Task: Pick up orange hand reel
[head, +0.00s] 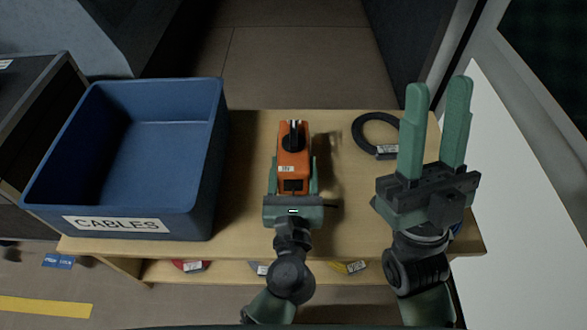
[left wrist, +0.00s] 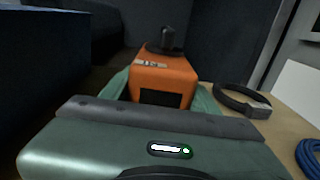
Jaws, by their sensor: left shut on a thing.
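The orange hand reel (head: 290,172) is a boxy orange body with a black knob on top and a small white label. My left gripper (head: 293,175) is shut on it, with a green finger on each side. The reel also shows between the fingers in the left wrist view (left wrist: 163,80). It is over the middle of the wooden table; I cannot tell for sure whether it touches the top. My right gripper (head: 434,125) is open and empty, fingers pointing up in the picture, over the table's right side.
A blue bin (head: 135,192) labelled CABLES stands on the table's left. A black cable coil (head: 362,136) with a tag lies at the back right. A blue coil (left wrist: 309,152) lies at the right in the left wrist view. Several tagged coils sit on the shelf below.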

